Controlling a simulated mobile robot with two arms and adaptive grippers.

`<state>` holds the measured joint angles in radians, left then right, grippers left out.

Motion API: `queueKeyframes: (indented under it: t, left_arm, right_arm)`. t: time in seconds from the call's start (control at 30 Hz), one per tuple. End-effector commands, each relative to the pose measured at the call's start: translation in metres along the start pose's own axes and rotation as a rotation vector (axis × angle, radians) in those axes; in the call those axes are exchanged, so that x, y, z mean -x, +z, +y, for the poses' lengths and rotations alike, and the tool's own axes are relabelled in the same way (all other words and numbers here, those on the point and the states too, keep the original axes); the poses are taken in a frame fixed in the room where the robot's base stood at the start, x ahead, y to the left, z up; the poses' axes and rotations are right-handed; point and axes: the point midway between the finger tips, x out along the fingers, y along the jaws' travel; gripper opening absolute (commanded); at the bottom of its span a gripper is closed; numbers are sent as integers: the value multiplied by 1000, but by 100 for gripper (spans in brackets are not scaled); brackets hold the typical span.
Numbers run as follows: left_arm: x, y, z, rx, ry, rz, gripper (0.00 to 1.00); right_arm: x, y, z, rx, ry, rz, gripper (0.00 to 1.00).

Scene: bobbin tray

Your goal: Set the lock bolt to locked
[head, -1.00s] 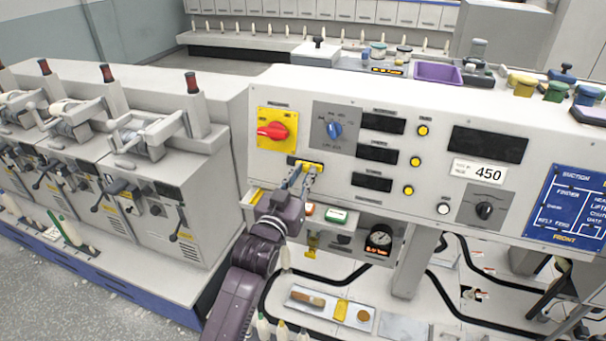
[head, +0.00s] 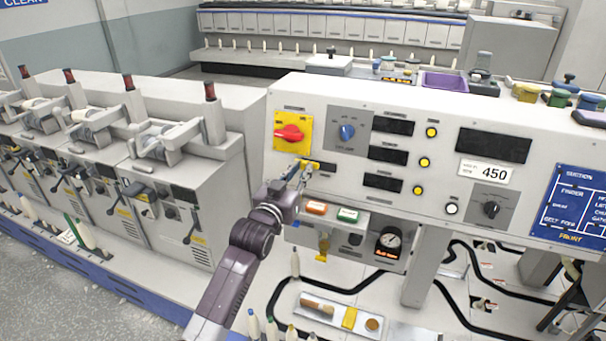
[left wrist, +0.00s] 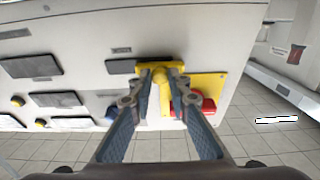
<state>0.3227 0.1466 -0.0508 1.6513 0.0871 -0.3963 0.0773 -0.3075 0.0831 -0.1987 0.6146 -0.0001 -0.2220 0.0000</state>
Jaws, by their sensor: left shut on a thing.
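The lock bolt (head: 313,164) is a small yellow bolt on the light grey panel front, just below the yellow plate with the red knob. In the left wrist view the yellow bolt (left wrist: 162,69) shows as a T shape, with its dark slot (left wrist: 121,67) open to the left of it. My left gripper (head: 304,172) is shut on the bolt's stem; in the left wrist view its fingertips (left wrist: 161,83) stand on both sides of it. The fingers hide part of the bolt in the head view. My right gripper is not in view.
The red knob (head: 289,133) sits close above the bolt and a blue knob (head: 347,132) to its right. A row of machine units (head: 165,190) stands left.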

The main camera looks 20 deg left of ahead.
Motion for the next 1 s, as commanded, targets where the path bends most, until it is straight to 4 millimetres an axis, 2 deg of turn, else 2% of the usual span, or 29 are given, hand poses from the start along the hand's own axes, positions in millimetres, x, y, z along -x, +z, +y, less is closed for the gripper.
queueKeyframes:
  t: [0.03, 0.1, 0.17, 0.2, 0.37, 0.47, 0.57, 0.67, 1.0]
  left_arm:
    - [0, 0, -3, -4, -5, -1, 19]
    - [0, 0, -3, -4, -5, -1, 26]
    - [0, 0, -2, -4, -4, 0, 33]
    - [0, 0, -2, -4, -4, 0, 33]
    - [0, 0, -1, -3, -3, 0, 33]
    - [1, 0, -1, -3, -2, 1, 33]
    - [8, 1, -1, -3, -2, -1, 33]
    - [21, 1, -2, -3, -3, -1, 33]
    - [90, 2, -3, -3, -4, -2, 33]
  right_arm:
    - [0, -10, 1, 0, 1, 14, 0]
    - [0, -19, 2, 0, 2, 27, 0]
    - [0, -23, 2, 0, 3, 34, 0]
    - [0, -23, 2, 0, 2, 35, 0]
    - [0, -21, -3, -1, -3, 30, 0]
    - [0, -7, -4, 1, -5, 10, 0]
    - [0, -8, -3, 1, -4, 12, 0]
    - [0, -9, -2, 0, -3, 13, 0]
    - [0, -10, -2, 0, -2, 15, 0]
